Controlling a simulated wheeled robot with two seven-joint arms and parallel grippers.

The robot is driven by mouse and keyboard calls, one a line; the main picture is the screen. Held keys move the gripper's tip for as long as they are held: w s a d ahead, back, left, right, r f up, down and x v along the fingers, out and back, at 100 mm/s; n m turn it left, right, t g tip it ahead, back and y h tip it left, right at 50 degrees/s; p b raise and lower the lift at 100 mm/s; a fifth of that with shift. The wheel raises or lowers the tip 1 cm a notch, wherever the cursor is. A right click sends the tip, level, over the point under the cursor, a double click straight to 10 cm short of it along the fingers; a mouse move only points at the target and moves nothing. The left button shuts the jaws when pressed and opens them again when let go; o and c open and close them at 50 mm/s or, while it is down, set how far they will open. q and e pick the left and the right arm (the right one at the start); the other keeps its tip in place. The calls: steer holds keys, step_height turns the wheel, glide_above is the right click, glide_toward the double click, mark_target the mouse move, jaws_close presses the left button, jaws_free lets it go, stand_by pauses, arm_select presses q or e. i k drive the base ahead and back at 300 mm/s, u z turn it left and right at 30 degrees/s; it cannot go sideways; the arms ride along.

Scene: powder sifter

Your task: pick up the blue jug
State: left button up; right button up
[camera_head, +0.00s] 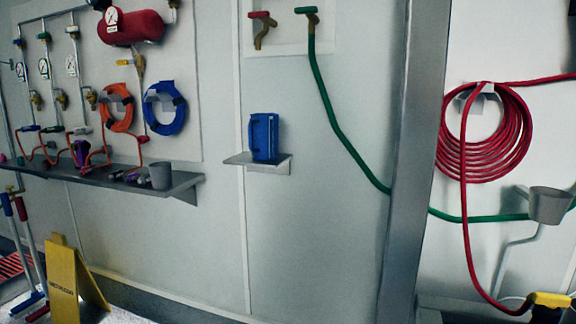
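The blue jug (264,138) stands upright on a small grey wall shelf (282,165) near the middle of the camera_head view. It is a boxy blue container, and its handle appears to be on its left side. Nothing covers it. Neither of my grippers shows in this view.
A long grey shelf (188,181) with a grey cup (161,176) and small tools is at left. A yellow floor sign (66,285) stands below it. A metal post (408,160), green hose (329,105) and coiled red hose (483,165) are right of the jug.

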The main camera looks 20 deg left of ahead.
mark_target(263, 128)
steer(key=u, duration=0.4)
steer(key=k, duration=0.5)
steer(key=u, duration=1.25)
steer(key=i, duration=1.2)
steer(key=u, duration=0.1)
